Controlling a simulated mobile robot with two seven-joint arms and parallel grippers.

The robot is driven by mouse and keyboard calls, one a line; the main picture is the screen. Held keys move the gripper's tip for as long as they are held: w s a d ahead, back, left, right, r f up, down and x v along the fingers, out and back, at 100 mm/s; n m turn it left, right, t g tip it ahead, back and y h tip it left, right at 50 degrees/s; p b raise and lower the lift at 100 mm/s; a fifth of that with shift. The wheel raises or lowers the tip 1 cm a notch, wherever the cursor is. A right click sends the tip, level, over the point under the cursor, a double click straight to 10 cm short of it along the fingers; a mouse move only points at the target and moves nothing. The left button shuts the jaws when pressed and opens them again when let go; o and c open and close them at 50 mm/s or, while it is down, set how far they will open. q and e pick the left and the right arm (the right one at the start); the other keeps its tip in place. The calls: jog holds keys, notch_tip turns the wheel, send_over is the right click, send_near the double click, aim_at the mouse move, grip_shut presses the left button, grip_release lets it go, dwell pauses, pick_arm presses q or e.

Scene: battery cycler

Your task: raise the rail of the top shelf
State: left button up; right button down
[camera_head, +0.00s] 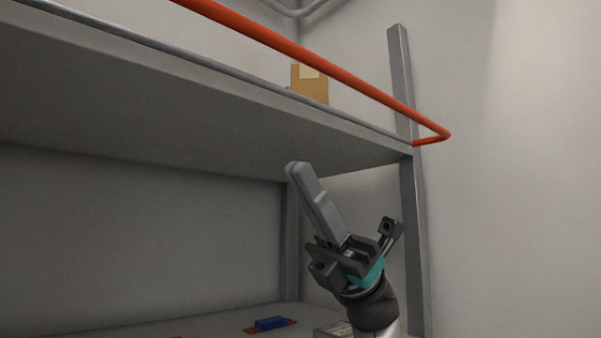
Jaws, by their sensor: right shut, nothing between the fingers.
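The orange rail (300,59) runs along the front of the grey top shelf (150,95) in the head view. It slants from the upper left down to a bent corner at the right, near the grey post. The rail stands a little out from the shelf edge. My right gripper (300,172) is below the top shelf, left of the post. Its fingers are shut together with nothing between them, pointing up and left. It is below the rail and appears apart from it. My left gripper is not in view.
A cardboard box (309,86) sits on the top shelf behind the rail. A grey post (413,230) stands to the right of my gripper. A blue item (272,323) lies on the lower shelf (200,322). The space between the shelves at left looks clear.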

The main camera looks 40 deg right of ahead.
aim_at(249, 35)
jog(key=p+x, duration=0.1)
jog(key=x, duration=0.2)
jog(key=d+r+p+x, duration=0.1)
jog(key=x, duration=0.2)
jog(key=p+x, duration=0.1)
jog(key=x, duration=0.2)
jog(key=shift+d+r, duration=0.25)
jog(key=shift+r, duration=0.1)
jog(key=shift+s+r+p, duration=0.1)
jog(key=shift+r+p, duration=0.2)
jog(key=shift+r, duration=0.15)
